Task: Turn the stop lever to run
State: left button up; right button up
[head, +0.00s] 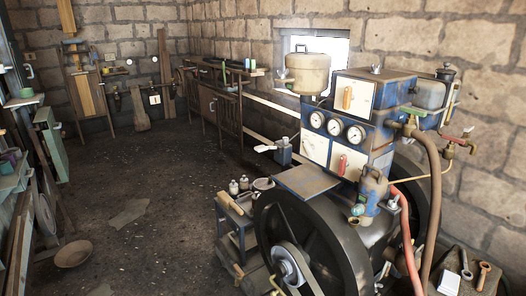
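A blue engine (376,118) with a black flywheel (330,236) stands at the right, against the stone wall. A red-handled lever (342,164) sits upright on its lower white panel. An orange handle (347,97) sits on the upper white panel. I cannot tell which of these is the stop lever, and no run or stop marking is readable. Several round white gauges (335,127) sit between the two panels. Neither of my grippers is in view.
A red hose (407,235) and a brown pipe (434,190) hang at the engine's right. A small table (455,262) with tools stands at bottom right. A bowl (73,254) lies on the floor at left. The middle floor (150,180) is mostly clear.

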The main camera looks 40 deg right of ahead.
aim_at(344, 163)
jog(key=i+z, duration=0.2)
jog(key=i, duration=0.2)
jog(key=i+j+z, duration=0.2)
jog(key=i, duration=0.2)
jog(key=i+j+z, duration=0.2)
jog(key=i, duration=0.2)
